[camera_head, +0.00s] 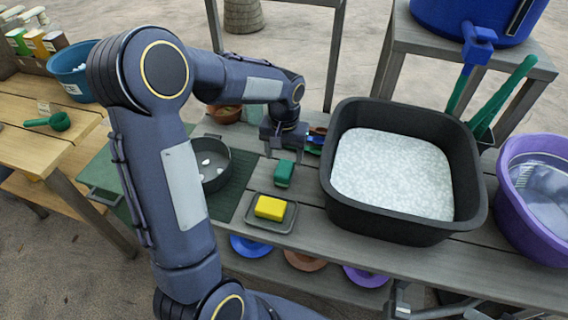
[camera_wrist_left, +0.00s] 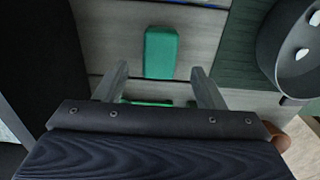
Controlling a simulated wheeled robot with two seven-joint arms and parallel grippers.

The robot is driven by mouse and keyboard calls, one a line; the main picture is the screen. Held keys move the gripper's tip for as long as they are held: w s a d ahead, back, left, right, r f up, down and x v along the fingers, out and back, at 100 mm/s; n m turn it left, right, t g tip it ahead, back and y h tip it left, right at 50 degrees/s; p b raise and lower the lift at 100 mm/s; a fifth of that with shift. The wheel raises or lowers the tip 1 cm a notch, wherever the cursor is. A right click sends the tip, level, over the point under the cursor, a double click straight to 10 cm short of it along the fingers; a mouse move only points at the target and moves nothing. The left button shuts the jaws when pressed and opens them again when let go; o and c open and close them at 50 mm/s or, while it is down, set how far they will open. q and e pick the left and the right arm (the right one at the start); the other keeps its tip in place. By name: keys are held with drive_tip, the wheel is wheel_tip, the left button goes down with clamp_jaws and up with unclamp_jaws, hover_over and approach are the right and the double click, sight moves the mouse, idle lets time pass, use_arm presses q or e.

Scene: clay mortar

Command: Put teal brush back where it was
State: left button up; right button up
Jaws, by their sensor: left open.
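The teal brush (camera_head: 284,173) shows as a small green block on the grey slatted bench, between the green mat and the black tub. It also shows in the left wrist view (camera_wrist_left: 160,52), just past the fingertips. My left gripper (camera_head: 284,143) hangs behind the brush in the head view. In the left wrist view its two fingers (camera_wrist_left: 160,70) are apart, with no grip on the brush. Another strip of green (camera_wrist_left: 150,102) shows low between the fingers; I cannot tell what it belongs to. Part of my right gripper (camera_head: 400,300) seems to show at the bottom edge, its jaws unclear.
A yellow sponge (camera_head: 270,207) sits in a grey dish (camera_head: 288,222) in front of the brush. A black tub (camera_head: 345,205) of pale granules stands close right. A dark pot (camera_head: 218,165) stands on the green mat (camera_head: 232,204) at left. Colourful items (camera_head: 316,140) lie beside my left gripper.

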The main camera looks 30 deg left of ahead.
sight(284, 168)
use_arm(q)
drive_tip(key=s+d+r+t+h, duration=0.2)
drive_tip(key=s+d+r+t, duration=0.1)
drive_tip(key=s+r, duration=0.9)
drive_tip(key=s+d+f+m+t+h, duration=0.1)
drive_tip(key=s+d, duration=0.3)
drive_tip(key=s, duration=0.6)
drive_tip(key=shift+d+f+t+h, duration=0.15)
drive_tip(key=shift+f+t+h, duration=0.25)
drive_tip(key=shift+f+t, duration=0.35)
